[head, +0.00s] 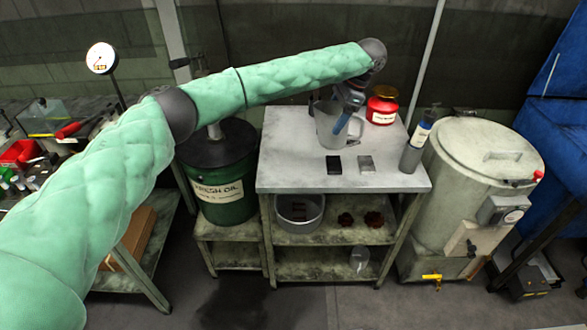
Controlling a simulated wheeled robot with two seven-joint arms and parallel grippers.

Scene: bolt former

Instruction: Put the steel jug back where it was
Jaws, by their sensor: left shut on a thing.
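The steel jug (328,128) is a grey, open-topped vessel at the middle of the metal table (285,160). It looks upright. My left gripper (345,122) reaches down over the jug's right side and is shut on it, at or near the handle. The fingers overlap the jug, so the exact grip is partly hidden. I cannot tell whether the jug's base touches the table top. My right gripper is not in view.
A red jar (382,105) stands close behind and right of the jug. A black block (334,165) and a grey block (366,163) lie in front. A spray bottle (415,147) stands at the right edge. A green oil drum (222,185) is left. The table's left front is clear.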

